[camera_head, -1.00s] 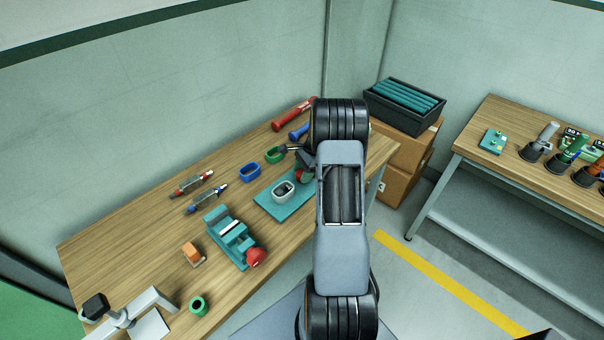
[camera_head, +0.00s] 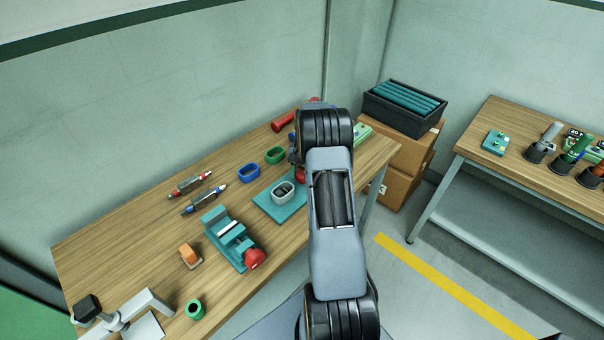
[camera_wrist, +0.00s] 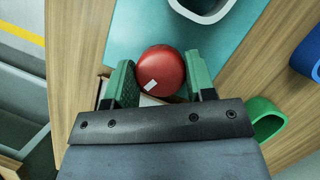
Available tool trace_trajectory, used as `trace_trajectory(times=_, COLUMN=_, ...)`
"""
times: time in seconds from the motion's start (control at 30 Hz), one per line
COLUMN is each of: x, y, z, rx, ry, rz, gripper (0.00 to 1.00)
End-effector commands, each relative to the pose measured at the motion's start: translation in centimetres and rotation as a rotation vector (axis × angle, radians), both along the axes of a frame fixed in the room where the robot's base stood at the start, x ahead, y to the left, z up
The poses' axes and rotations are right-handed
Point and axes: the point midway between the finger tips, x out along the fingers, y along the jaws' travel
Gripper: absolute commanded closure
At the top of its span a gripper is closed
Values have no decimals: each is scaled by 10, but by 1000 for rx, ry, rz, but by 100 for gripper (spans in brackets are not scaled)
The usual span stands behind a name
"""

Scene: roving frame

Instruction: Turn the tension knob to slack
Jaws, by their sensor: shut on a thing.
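A round red knob (camera_wrist: 161,70) with a white mark at its lower left edge sits between the two green fingers of my gripper (camera_wrist: 158,84) in the wrist view. My gripper is shut on the knob's sides. The knob is at the edge of a teal plate (camera_wrist: 135,20). In the head view the knob (camera_head: 300,175) shows only partly beside my arm, and most of my gripper is hidden. No slack label is readable.
A pale grey ring (camera_head: 274,192) stands on the teal plate. Blue (camera_head: 248,171) and green (camera_head: 274,155) rings stand behind it. A teal vise (camera_head: 228,236) with another red knob (camera_head: 254,258) is nearer. Screwdrivers (camera_head: 204,199) lie at the left.

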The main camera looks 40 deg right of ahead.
Motion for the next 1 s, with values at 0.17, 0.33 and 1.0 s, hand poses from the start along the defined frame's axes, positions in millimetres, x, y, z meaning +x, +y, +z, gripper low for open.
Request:
trace_trajectory(times=0.17, x=0, y=1, z=-1, rx=0, ry=2, rz=132, gripper=74)
trace_trajectory(times=0.33, x=0, y=1, z=0, rx=0, ry=1, rz=228, gripper=74)
trace_trajectory(times=1.0, x=0, y=1, z=0, rx=1, ry=1, rz=336, gripper=74)
